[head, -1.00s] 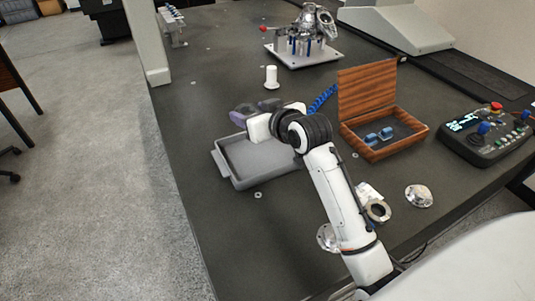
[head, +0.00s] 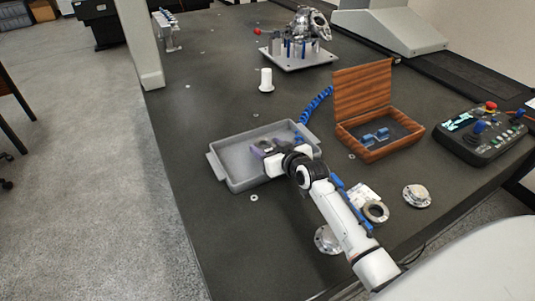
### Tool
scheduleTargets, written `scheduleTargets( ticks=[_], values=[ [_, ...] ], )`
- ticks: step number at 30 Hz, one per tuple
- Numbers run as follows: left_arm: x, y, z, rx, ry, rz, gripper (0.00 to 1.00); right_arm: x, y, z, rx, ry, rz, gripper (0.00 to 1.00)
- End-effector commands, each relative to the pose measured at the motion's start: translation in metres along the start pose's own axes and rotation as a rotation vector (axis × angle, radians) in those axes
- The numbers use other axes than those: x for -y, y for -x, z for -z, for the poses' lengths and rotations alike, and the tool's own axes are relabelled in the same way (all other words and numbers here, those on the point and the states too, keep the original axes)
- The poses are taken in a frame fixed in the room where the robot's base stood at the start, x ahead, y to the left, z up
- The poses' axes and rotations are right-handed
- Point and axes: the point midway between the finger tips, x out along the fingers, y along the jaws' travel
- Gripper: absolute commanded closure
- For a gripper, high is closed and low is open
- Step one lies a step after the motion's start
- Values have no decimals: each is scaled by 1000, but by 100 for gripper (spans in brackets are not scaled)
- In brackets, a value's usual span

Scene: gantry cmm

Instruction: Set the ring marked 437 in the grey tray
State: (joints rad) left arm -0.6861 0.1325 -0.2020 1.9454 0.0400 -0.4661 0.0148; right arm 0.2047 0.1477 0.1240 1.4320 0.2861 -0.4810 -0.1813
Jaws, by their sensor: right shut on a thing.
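The grey tray (head: 240,183) lies on the dark table left of centre, with a rim and side handles. My right gripper (head: 262,149) is over the tray's inside, pointing left, and is shut on a small part. The fingers mostly hide this part, so I cannot read a mark on it or tell its height above the tray floor. A metal ring (head: 376,211) lies on the table to the right of my right arm, next to a white paper. I cannot read any number on it. My left gripper is not in view.
An open wooden box (head: 380,148) with blue pieces stands right of the tray. Metal flanged parts (head: 417,196) (head: 327,240) lie nearer the front. A white cylinder (head: 265,80) and a fixture plate (head: 300,56) stand behind. A control panel (head: 484,135) is at right.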

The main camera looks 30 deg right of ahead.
Motion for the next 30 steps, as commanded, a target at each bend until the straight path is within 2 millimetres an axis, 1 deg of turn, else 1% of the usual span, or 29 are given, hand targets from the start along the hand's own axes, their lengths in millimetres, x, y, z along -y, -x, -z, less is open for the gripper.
scheduleTargets(
  ticks=[1,4,11,16,17,19,20,27,30],
  values=[
    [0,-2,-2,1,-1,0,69,0,-4,-8,-1,-1,1,82],
    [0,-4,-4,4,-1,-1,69,0,-8,-19,-3,0,0,82],
    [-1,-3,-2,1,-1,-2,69,0,-9,-18,-5,1,0,82],
    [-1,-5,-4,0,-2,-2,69,0,-10,-23,-4,1,0,82],
    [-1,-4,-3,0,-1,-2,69,0,-10,-25,2,1,1,41],
    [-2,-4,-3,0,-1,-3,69,0,-10,-25,2,1,1,30],
    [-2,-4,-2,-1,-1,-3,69,0,-10,-25,2,1,1,28],
    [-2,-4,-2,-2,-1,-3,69,0,-10,-24,2,1,1,28],
    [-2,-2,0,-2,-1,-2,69,0,-8,-20,0,0,1,28]
  ],
)
